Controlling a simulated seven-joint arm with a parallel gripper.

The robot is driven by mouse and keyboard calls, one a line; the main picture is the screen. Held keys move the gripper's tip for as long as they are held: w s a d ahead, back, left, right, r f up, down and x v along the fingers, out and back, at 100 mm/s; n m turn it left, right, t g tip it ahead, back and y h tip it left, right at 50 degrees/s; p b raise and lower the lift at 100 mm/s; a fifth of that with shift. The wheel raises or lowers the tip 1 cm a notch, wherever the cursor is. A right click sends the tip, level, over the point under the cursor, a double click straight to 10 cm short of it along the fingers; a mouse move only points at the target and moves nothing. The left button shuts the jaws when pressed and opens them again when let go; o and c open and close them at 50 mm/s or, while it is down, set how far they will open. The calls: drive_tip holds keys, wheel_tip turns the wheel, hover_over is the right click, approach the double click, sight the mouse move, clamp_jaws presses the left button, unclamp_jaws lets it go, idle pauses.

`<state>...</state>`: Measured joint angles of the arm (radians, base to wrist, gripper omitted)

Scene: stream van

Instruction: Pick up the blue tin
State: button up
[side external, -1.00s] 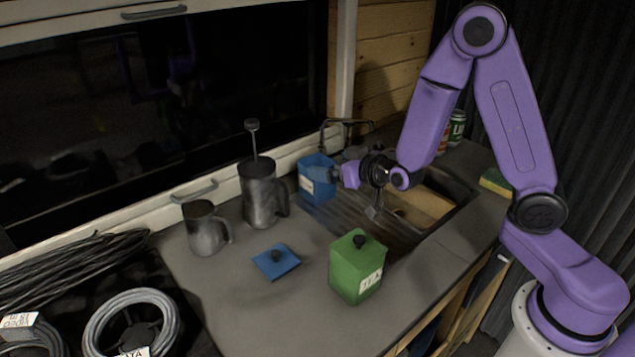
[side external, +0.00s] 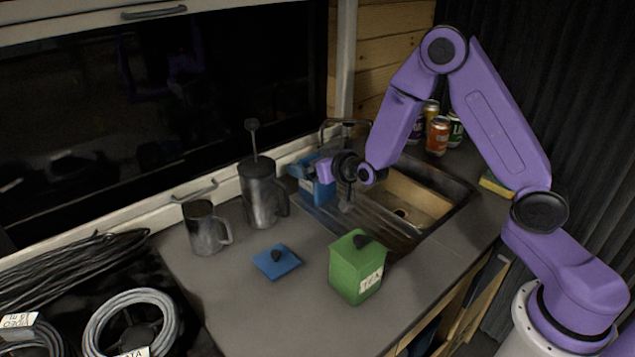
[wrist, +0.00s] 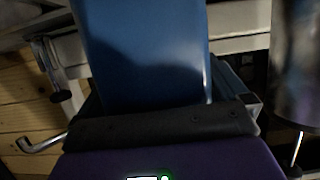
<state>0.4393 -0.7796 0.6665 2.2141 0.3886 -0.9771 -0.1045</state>
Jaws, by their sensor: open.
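The blue tin (side external: 325,193) stands upright on the metal drainboard beside the sink, partly hidden by my gripper. It has no lid on. My gripper (side external: 302,171) is open at the upper part of the tin. In the wrist view, a blue wall of the tin (wrist: 148,55) fills the upper middle, very close to the gripper's dark front edge. The fingertips are not clear there, and I cannot tell whether they touch the tin. A blue lid (side external: 276,262) with a dark knob lies flat on the counter.
A metal french press (side external: 260,195) and a metal jug (side external: 204,232) stand left of the tin. A green lidded tin (side external: 357,270) stands at the front. The tap (side external: 345,160) and sink are close on the right. Several cans stand behind the sink.

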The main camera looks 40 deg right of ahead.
drive_tip(key=c, duration=1.3)
drive_tip(key=shift+r, duration=0.2)
drive_tip(key=shift+s+d+r, duration=0.15)
drive_tip(key=shift+s+r, duration=1.95)
drive_tip(key=shift+s, duration=0.2)
drive_tip(key=shift+s+d+r, duration=0.2)
drive_tip(key=shift+s+r, duration=1.85)
drive_tip(key=shift+s, duration=0.2)
drive_tip(key=shift+s+d+r, duration=0.15)
drive_tip(key=shift+s+r, duration=1.95)
drive_tip(key=shift+s, duration=0.2)
drive_tip(key=shift+s, duration=0.1)
